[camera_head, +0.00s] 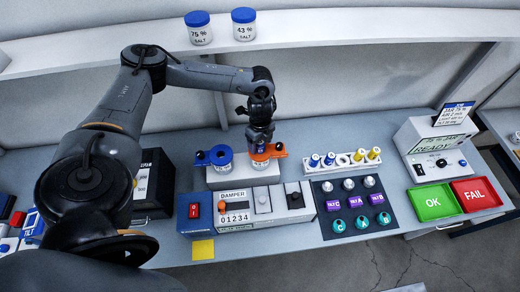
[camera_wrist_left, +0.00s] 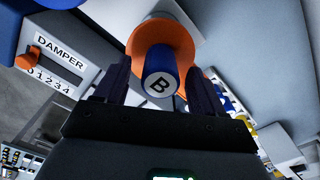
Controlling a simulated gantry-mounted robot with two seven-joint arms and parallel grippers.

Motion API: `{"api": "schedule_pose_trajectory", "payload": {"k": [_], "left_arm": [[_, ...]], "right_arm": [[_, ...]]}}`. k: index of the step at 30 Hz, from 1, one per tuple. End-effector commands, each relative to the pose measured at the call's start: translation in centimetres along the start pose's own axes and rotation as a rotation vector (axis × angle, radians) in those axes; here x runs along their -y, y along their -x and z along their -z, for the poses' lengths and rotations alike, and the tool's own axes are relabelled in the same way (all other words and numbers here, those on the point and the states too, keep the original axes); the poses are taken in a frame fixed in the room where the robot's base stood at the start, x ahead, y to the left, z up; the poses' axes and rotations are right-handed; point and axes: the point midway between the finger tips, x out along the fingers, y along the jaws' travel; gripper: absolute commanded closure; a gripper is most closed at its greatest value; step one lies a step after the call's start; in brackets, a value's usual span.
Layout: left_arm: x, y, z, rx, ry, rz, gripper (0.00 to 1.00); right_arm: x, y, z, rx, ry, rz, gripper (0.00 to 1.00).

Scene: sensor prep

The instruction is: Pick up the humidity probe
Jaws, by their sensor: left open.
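My left gripper (camera_head: 260,146) points down over the orange fixture (camera_head: 268,152) on the bench in the head view. More blue probes (camera_head: 314,160) and yellow ones (camera_head: 374,154) stand in a white rack. My right gripper is not in view.
A blue fixture (camera_head: 221,155) sits just left of the orange one. The DAMPER box (camera_head: 236,209) is in front. A dark mat (camera_head: 338,222) with labelled pieces, a READY device (camera_head: 420,150), a green OK tray (camera_head: 433,203) and a red FAIL tray (camera_head: 476,195) are to the right.

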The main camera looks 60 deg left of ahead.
Motion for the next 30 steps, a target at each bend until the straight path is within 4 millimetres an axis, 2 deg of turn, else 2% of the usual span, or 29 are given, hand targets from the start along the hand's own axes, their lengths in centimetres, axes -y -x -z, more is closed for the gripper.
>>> {"api": "schedule_pose_trajectory", "payload": {"k": [8, 21, 30], "left_arm": [[0.00, -0.29, 0.00, 0.000, 0.000, 0.001, 0.31], [0.01, -0.25, 0.00, 0.000, 0.000, 0.000, 0.98], [0.03, -0.21, 0.00, 0.000, 0.000, 0.001, 1.00]], "right_arm": [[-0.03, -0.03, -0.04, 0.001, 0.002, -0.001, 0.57], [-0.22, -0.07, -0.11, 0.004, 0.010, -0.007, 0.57], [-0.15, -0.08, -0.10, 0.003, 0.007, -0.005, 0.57]]}}
